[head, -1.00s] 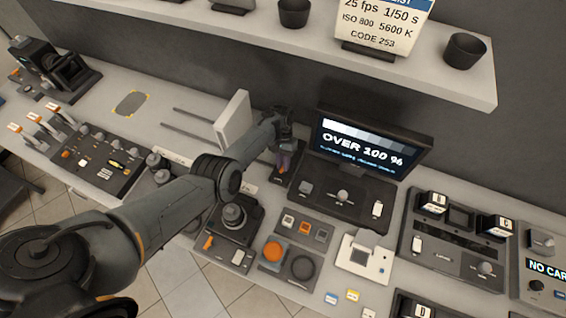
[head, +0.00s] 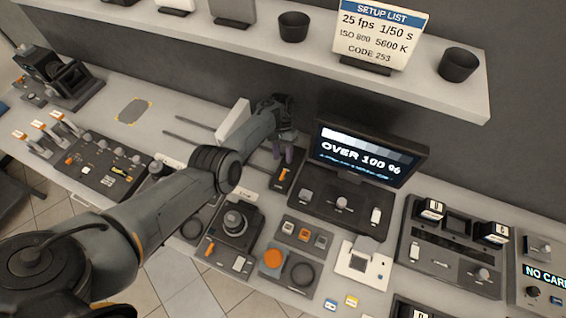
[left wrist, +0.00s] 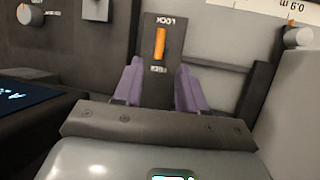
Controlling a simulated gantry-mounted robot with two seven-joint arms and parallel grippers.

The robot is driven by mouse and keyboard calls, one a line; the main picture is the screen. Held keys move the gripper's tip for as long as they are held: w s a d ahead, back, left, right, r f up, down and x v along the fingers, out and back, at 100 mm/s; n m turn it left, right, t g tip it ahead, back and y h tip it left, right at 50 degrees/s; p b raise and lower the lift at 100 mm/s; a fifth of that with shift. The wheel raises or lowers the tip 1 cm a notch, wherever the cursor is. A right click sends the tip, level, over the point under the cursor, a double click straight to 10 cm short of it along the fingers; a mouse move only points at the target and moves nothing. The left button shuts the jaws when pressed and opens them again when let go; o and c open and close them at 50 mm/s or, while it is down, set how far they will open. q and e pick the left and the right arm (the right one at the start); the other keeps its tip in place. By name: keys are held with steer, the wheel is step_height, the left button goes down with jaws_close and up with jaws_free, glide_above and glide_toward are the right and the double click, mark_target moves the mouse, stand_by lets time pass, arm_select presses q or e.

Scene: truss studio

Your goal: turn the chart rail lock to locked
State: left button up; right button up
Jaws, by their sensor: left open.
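The chart rail lock (head: 283,175) is an orange lever on a small dark plate left of the monitor. In the left wrist view the lever (left wrist: 160,43) lies lengthwise on its plate, between an upside-down "LOCK" label at the top and a second upside-down label at the bottom, which seems to read "FREE". My left gripper (head: 283,154) is open and empty, its purple fingers just behind and above the lever. In the left wrist view the fingers (left wrist: 159,80) stand either side of the plate, apart from the lever. My right gripper is out of view.
A white chart board (head: 233,121) stands by two dark rails (head: 190,120) left of my gripper. The monitor (head: 365,150) stands close on the right. A shelf (head: 400,78) overhangs behind. A joystick box (head: 235,222) and button panels crowd the front.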

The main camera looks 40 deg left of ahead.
arm_select(q)
steer(key=shift+v, duration=1.75)
steer(key=s+a+f+m+t+y+p, duration=0.1)
steer(key=s+y+p, duration=0.1)
steer(key=s, duration=0.3)
steer(key=s+a+f+t+y+p, duration=0.1)
steer(key=s+f+t+y+p, duration=0.15)
steer(key=s, duration=0.25)
steer(key=s+d+r+m+t+h+p, duration=0.1)
steer(key=s+d+r+m+t+p, duration=0.2)
steer(key=s+d+r, duration=1.4)
steer(key=s+r+t+p, duration=0.1)
steer(key=s, duration=0.2)
steer(key=shift+s+d+r+m, duration=0.15)
steer(key=shift+s+d+m, duration=0.05)
steer(key=shift+m, duration=0.2)
